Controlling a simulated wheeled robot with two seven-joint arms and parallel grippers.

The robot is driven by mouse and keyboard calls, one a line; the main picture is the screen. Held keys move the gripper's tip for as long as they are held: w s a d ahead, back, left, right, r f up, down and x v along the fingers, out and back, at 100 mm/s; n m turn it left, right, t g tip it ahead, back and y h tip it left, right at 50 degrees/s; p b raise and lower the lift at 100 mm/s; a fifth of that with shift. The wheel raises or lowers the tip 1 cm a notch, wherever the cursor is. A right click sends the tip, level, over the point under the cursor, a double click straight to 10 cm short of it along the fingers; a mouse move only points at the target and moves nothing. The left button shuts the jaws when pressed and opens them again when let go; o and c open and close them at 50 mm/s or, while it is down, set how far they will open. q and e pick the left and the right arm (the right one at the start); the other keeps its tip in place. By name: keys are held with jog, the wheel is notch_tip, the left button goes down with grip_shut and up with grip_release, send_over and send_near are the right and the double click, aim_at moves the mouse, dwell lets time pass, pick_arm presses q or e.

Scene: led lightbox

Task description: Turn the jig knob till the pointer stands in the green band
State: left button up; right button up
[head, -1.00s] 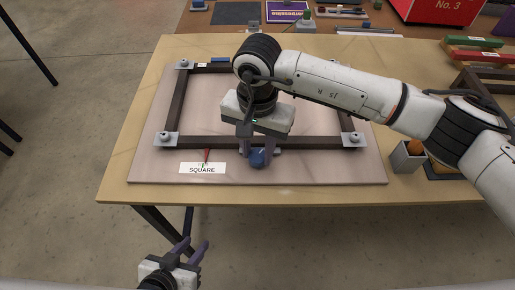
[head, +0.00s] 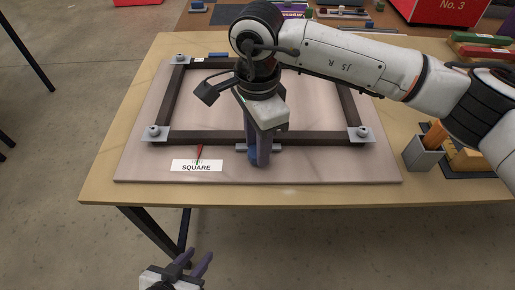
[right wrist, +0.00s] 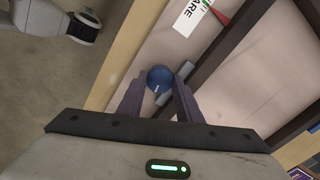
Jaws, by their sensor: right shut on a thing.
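The blue jig knob (head: 254,156) sits at the front rail of the dark frame jig (head: 215,136). My right gripper (right wrist: 159,92) is shut on the knob, one finger on each side, with its wrist turned. In the head view the hand covers part of the knob. A red pointer (head: 199,151) stands left of the knob, above the white SQUARE label (head: 197,166). The label's coloured scale shows partly in the right wrist view; I cannot tell whether the pointer is in the green. My left gripper (head: 192,264) is open and empty, below the table's front edge.
The jig lies on a pale board (head: 300,172) on the wooden table (head: 105,160). A grey holder (head: 424,152) with an orange-brown piece stands at the right. Tools and a red box (head: 450,10) are at the back.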

jog(key=shift+m+b, duration=0.45)
jog(key=shift+m, duration=0.45)
jog(key=shift+r, duration=0.1)
jog(key=o, duration=1)
jog(key=shift+o, duration=0.2)
jog(key=shift+w, duration=0.1)
